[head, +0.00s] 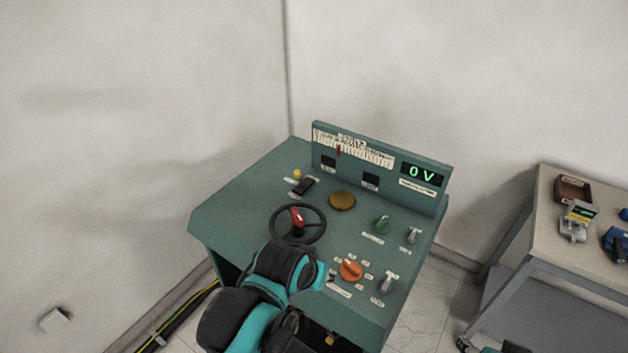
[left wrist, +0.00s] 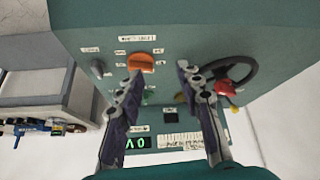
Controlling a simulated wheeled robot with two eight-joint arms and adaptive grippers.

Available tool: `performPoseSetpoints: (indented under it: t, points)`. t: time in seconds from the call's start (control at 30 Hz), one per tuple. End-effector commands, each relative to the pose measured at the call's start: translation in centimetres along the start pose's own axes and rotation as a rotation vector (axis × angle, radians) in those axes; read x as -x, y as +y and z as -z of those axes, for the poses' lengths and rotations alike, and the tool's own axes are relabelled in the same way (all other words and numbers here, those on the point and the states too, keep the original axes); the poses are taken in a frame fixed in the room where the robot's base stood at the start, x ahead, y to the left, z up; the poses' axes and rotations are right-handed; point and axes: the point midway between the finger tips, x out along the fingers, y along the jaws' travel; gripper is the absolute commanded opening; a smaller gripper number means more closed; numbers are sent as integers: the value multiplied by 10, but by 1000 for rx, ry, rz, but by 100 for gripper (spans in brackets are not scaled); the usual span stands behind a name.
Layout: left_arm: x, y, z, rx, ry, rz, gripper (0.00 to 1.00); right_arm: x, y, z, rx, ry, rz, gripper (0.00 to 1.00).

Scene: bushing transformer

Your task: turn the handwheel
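The handwheel (head: 320,231), a black ring with a red handle (head: 296,217), sits on the left part of the green sloping control desk (head: 240,195). My left arm stands in front of it in the head view, close to its near rim. In the left wrist view the handwheel (left wrist: 249,75) is at the upper right, beyond the right-hand finger. My left gripper (left wrist: 160,75) is open and empty, its fingers pointing at the panel between the orange knob (left wrist: 142,61) and the wheel. In the head view my left gripper is mostly hidden by its own arm.
The panel also holds a green knob (head: 381,225), grey switches (head: 389,283) and a display reading 0 V (head: 422,174). A side table (head: 560,245) with tools stands at the right. Dark parts, probably my right arm, show at the bottom edge.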

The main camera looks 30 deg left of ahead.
Motion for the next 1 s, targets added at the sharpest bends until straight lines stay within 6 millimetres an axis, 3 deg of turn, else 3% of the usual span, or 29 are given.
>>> performPoseSetpoints:
  t: [0.03, 0.2, 0.5, 0.7, 1.0]
  points:
    - [9, -5, 21, 40, -26, 11, 36, 11, 0, 8, 0, 0, 0, 64]
    - [14, -24, 72, 202, -136, 52, 36, 33, 0, 24, 0, 0, 0, 64]
    - [-7, -70, 146, 493, -322, 142, 36, 68, 0, 49, 0, 0, 0, 64]
    - [-35, -104, 175, 671, -432, 208, 36, 90, 0, 64, 0, 0, 0, 64]
    - [-62, -130, 183, 795, -509, 260, 36, 101, 0, 72, 0, 0, 0, 64]
